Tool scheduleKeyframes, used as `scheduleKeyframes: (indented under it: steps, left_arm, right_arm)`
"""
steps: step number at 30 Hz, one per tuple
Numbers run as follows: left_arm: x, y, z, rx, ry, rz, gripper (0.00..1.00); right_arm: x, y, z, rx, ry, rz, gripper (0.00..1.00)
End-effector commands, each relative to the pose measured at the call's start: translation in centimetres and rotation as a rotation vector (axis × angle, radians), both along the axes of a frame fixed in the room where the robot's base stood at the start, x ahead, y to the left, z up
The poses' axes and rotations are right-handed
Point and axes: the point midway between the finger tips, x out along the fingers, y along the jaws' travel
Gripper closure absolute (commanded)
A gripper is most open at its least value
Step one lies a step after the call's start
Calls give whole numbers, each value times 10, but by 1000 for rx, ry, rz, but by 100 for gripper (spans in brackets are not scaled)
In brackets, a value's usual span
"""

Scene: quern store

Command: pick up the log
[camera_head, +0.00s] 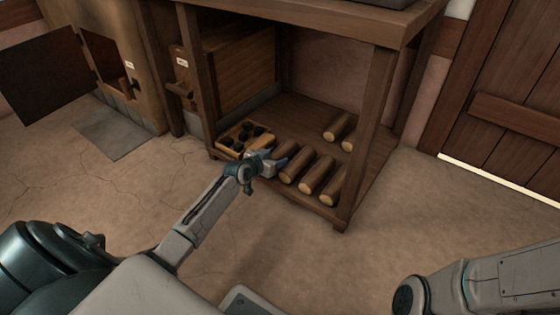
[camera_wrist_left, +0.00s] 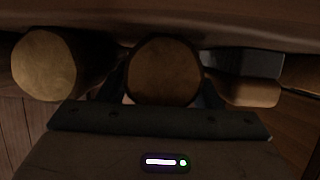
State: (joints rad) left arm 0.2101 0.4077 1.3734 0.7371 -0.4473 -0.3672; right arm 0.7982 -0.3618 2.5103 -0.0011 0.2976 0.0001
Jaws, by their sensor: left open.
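Several brown logs with pale cut ends lie side by side on the low shelf under the wooden table. In the left wrist view one log (camera_wrist_left: 164,70) faces me end-on, between the two fingers. Another log (camera_wrist_left: 44,66) lies to its left. My left gripper (camera_head: 276,158) is open at the left end of the front row, its fingers either side of that log; I cannot tell whether they touch it. In the head view it partly hides the log. Other front logs (camera_head: 297,167) (camera_head: 322,177) lie to its right. My right gripper is out of view.
A wooden tray (camera_head: 228,147) of dark lumps stands left of the logs. Two more logs (camera_head: 337,126) lie farther back. The table leg (camera_head: 362,140) stands right of the row, and the table top hangs over the shelf. The floor in front is clear.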

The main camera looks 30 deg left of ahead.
Motion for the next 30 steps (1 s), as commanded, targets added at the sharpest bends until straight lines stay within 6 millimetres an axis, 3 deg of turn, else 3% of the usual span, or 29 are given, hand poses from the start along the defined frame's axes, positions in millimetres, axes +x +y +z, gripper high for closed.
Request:
scheduleKeyframes:
  steps: [10,15,17,30]
  left_arm:
    - [5,-1,-2,0,1,0,42]
    - [5,-1,-2,1,1,0,75]
    - [6,-1,-1,1,-1,0,83]
    - [6,0,9,1,-1,0,83]
  right_arm:
    - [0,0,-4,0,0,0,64]
    - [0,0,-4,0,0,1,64]
    - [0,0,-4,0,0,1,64]
    - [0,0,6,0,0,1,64]
